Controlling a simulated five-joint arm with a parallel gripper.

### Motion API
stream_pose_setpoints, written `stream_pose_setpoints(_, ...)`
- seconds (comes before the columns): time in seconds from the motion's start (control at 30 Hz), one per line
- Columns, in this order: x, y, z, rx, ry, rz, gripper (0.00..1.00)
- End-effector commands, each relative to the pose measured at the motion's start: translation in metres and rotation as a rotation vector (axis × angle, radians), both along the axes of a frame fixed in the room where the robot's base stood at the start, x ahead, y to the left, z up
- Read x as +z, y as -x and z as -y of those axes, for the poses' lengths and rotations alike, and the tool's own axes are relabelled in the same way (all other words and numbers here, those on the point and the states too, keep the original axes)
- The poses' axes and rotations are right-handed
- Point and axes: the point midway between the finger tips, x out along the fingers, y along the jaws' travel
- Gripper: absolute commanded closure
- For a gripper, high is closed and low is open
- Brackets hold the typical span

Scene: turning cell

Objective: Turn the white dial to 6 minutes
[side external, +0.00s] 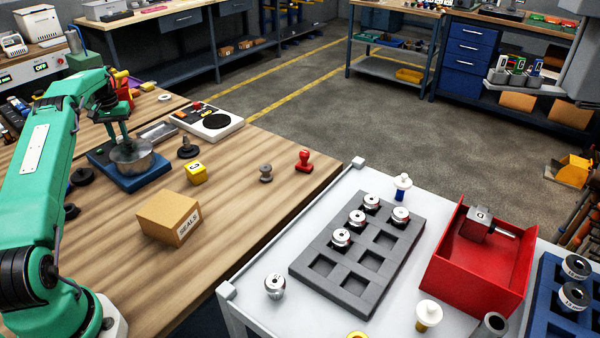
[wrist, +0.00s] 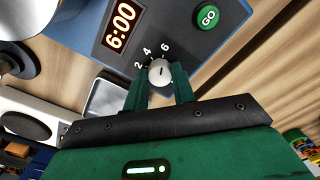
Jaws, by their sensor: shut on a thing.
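The white dial (wrist: 160,74) sits on the blue timer unit (wrist: 170,15) in the wrist view, with 2, 4 and 6 printed around it. A dark mark on the dial points roughly up toward the 6. The unit's display (wrist: 121,26) reads 6:00. My gripper (wrist: 161,80) is shut on the dial, one green finger on each side. In the side external view the blue unit (side external: 108,172) stands on the wooden bench with a metal pot on it, and my gripper (side external: 121,140) reaches down there. The dial is hidden in that view.
A green GO button (wrist: 207,16) is near the dial on the same panel. On the bench, a yellow cube (side external: 196,173), a cardboard box (side external: 168,217) and a dark knob-like part (side external: 188,148) stand right of the unit. A metal tray (side external: 158,132) lies behind it.

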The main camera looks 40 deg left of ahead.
Motion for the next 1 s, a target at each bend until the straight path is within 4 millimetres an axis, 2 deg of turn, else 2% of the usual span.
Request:
stream_pose_setpoints(0.47,0.0013,0.0000,0.0006,-0.024,0.001,-0.001,0.97)
stream_pose_setpoints(0.5,0.0013,0.0000,0.0006,-0.024,0.001,-0.001,0.72)
stream_pose_setpoints(0.6,0.0012,0.0000,0.0006,-0.024,0.001,-0.001,0.53)
stream_pose_setpoints(1.0,0.0029,0.0000,0.0000,-0.023,0.000,0.000,0.53)
